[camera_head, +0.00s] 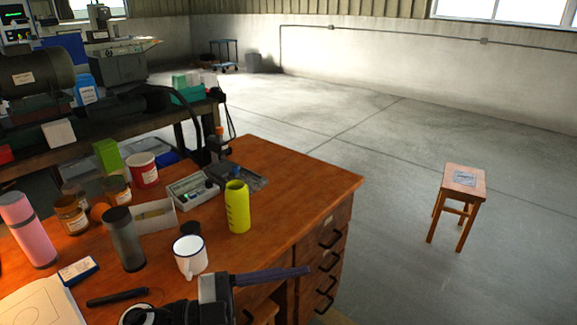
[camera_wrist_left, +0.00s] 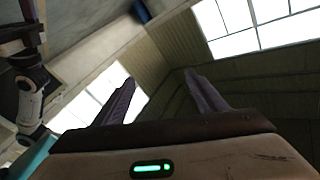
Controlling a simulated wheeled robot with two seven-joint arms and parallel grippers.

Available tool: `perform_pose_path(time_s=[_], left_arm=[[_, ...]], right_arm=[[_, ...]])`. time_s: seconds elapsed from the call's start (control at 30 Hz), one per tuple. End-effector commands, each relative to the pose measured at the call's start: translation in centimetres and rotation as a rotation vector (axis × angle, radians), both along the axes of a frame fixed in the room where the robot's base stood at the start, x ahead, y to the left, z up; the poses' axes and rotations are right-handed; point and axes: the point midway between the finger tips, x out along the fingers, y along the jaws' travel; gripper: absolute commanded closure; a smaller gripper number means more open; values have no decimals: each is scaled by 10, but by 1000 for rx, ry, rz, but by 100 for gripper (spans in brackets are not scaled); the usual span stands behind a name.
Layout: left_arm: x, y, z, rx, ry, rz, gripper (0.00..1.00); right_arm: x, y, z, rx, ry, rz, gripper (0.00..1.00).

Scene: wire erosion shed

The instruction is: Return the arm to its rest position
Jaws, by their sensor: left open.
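My left gripper (camera_head: 306,271) is at the bottom of the head view, with its dark purple fingers pointing right past the front edge of the wooden desk (camera_head: 285,165). In the left wrist view my left gripper (camera_wrist_left: 159,77) has its two fingers apart, with nothing between them. Behind them are windows, wall and roof. My right gripper is not in view.
A white mug (camera_head: 190,258) stands close to my left arm. A yellow bottle (camera_head: 237,207), a grey tumbler (camera_head: 124,240), a pink bottle (camera_head: 28,230) and a dark pen (camera_head: 117,297) are also on the desk. A wooden stool (camera_head: 463,182) stands on open floor at right.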

Motion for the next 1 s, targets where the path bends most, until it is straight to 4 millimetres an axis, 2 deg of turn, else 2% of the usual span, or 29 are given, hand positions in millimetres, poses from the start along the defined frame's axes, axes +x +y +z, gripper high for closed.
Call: perform_pose_path(time_s=[0.07, 0.13, 0.17, 0.27, 0.3, 0.37, 0.4, 0.5, 0.6, 0.7, 0.8, 1.0], left_arm=[[17, 13, -1, -164, 58, 221, 35], [34, 38, -17, -238, 126, 440, 35], [40, 51, -30, -251, 166, 537, 35], [43, 98, -91, -217, 328, 826, 35], [37, 112, -117, -184, 393, 913, 35], [21, 132, -155, -120, 494, 1020, 35], [8, 143, -181, -70, 563, 1077, 35], [-34, 163, -235, 55, 723, 1173, 35], [-76, 173, -275, 167, 859, 1215, 35], [-109, 177, -299, 245, 952, 1226, 35], [-128, 179, -311, 289, 1005, 1225, 35], [-135, 179, -316, 308, 1024, 1223, 35]], right_arm=[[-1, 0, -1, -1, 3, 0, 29], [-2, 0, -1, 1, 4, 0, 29], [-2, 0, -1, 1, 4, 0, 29], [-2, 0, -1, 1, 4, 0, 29], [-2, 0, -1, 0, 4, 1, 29], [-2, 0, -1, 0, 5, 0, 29], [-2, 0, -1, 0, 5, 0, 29], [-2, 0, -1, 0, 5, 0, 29], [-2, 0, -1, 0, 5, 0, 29], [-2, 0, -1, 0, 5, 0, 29], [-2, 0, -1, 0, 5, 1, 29], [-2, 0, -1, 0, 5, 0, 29]])
